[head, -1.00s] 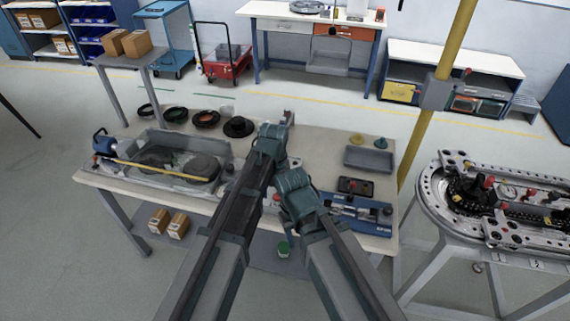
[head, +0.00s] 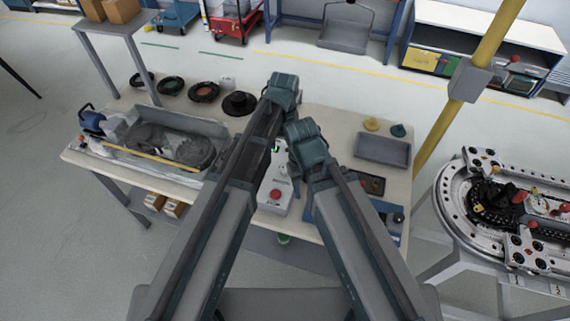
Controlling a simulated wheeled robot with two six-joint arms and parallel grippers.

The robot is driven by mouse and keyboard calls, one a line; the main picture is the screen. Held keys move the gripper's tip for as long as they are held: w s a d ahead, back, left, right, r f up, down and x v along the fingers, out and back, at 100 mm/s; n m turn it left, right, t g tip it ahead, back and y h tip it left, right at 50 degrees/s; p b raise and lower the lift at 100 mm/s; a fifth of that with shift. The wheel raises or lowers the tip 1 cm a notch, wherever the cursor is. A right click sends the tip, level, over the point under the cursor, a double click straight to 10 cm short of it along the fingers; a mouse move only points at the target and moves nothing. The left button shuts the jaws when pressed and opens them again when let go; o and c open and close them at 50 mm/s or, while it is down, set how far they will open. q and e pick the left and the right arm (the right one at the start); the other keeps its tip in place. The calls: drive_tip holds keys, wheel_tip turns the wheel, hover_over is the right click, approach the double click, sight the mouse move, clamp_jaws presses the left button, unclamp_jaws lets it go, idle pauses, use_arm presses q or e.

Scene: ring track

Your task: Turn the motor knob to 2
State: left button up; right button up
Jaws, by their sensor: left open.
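A pale control box (head: 274,192) with a red button on top stands near the front edge of the workbench (head: 330,119), in the gap between my arms. A small green patch shows at its far end. No dial numbers can be read, and the motor knob cannot be made out. My left gripper (head: 277,152) is mostly hidden by my left arm, over the far end of the box; it is open. I cannot tell whether it touches anything. My right arm reaches over the bench to the right of the box, and its gripper is hidden.
A grey tray (head: 382,151) and small yellow and green pieces lie at the bench's right. A grey bin (head: 178,143) with a yellow bar lies at the left, with several coils behind. A yellow post (head: 440,127) and a ring track (head: 451,202) stand to the right.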

sight(284, 169)
use_arm(q)
wheel_tip(284, 169, down, 14)
drive_tip(key=b, duration=1.3)
drive_tip(key=shift+b, duration=0.35)
drive_tip(key=shift+r, duration=0.1)
clamp_jaws()
